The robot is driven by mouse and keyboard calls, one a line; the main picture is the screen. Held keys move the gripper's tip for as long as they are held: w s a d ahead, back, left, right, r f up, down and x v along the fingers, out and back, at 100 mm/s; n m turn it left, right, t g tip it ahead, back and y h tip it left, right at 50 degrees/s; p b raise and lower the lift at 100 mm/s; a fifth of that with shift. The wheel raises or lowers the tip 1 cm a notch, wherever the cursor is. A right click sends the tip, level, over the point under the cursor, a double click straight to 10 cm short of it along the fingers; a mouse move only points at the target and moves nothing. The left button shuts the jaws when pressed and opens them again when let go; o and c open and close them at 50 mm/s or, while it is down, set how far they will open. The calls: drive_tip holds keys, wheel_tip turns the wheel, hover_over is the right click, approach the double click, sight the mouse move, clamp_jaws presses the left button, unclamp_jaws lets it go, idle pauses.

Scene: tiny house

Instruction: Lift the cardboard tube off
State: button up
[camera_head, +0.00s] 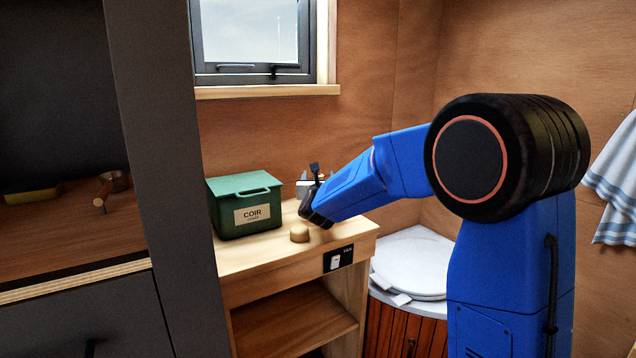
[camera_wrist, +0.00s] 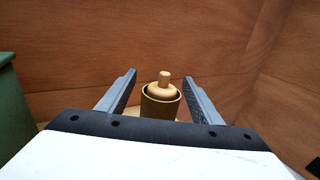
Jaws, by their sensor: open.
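In the wrist view a brown cardboard tube (camera_wrist: 160,108) stands upright. A pale wooden post with a narrower knob (camera_wrist: 164,80) rises out of its open top, so the tube is around the post. My gripper (camera_wrist: 159,77) is open, with one finger to the left and one to the right of the tube. Gaps show between the fingers and the tube. The tube's lower part is hidden behind my gripper body. In the head view my gripper (camera_head: 310,178) is over the back of the wooden counter (camera_head: 262,262), and I cannot make out the tube there.
A green lidded box labelled COIR (camera_head: 245,207) stands left of my gripper. A short round wooden piece (camera_head: 299,233) sits on the counter nearer the front. A white toilet lid (camera_head: 412,262) is to the right. Wood walls close in the corner behind.

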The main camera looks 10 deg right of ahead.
drive_tip(key=shift+w+d, duration=0.1)
drive_tip(key=shift+w, duration=0.3)
drive_tip(key=c, duration=1.1)
drive_tip(key=shift+r, duration=7.25)
drive_tip(key=shift+c, duration=0.2)
